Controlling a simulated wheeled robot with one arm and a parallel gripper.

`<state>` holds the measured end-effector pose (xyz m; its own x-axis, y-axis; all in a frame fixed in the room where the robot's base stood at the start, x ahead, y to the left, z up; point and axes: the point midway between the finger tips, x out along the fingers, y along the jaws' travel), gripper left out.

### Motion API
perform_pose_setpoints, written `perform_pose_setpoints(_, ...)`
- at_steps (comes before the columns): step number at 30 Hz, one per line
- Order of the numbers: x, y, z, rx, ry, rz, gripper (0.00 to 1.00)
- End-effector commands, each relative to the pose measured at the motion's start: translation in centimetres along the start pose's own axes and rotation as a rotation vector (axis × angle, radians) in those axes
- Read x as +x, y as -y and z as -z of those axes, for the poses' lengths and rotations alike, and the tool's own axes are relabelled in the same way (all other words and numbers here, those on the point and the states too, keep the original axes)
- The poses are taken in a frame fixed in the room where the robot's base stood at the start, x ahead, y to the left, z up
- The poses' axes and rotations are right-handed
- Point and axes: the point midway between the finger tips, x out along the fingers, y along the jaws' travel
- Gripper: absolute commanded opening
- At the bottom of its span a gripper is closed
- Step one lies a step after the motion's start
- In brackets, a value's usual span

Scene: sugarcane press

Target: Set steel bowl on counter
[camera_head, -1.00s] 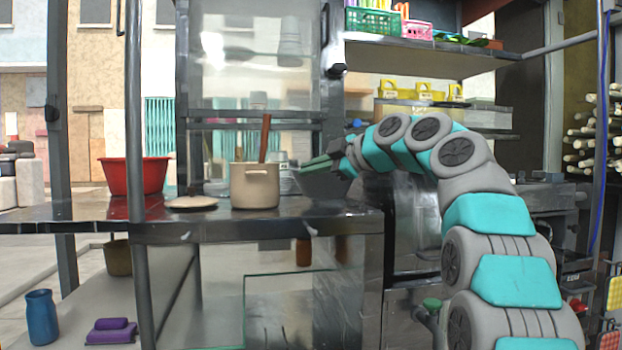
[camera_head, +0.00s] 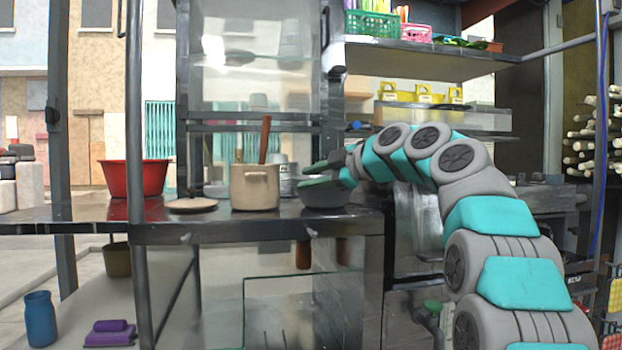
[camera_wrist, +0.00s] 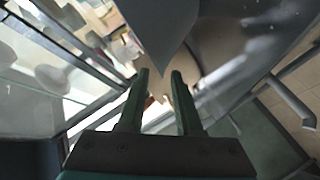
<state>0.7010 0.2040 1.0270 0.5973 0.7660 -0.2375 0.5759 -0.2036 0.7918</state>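The steel bowl (camera_head: 325,195) is grey and upright, at the counter's (camera_head: 270,228) right part, just right of the beige pot. Its base appears at counter height; I cannot tell for sure whether it touches. My gripper (camera_head: 312,175) is at the bowl's upper rim, with its two green fingers spread apart. In the wrist view, my gripper's fingertips (camera_wrist: 160,75) have a clear gap between them. A grey pointed surface, likely part of the bowl (camera_wrist: 165,25), reaches from the top edge down toward that gap. The arm hides nothing of the bowl's left side.
A beige pot (camera_head: 254,190) with a wooden handle stands close left of the bowl. A lid (camera_head: 192,205) and a red basin (camera_head: 134,178) are farther left. A metal can (camera_head: 286,182) stands behind. A loaded shelf (camera_head: 430,57) hangs above.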

Motion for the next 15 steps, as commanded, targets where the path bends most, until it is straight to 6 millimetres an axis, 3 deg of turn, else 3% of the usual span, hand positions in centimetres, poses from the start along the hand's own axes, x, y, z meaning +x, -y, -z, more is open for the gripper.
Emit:
perform_pose_setpoints(11, -0.1, -0.3, 0.2, 0.001, 0.000, 0.001, 0.35)
perform_pose_setpoints(15, -1.4, -0.1, 0.1, 0.000, -0.001, -0.002, 0.35)
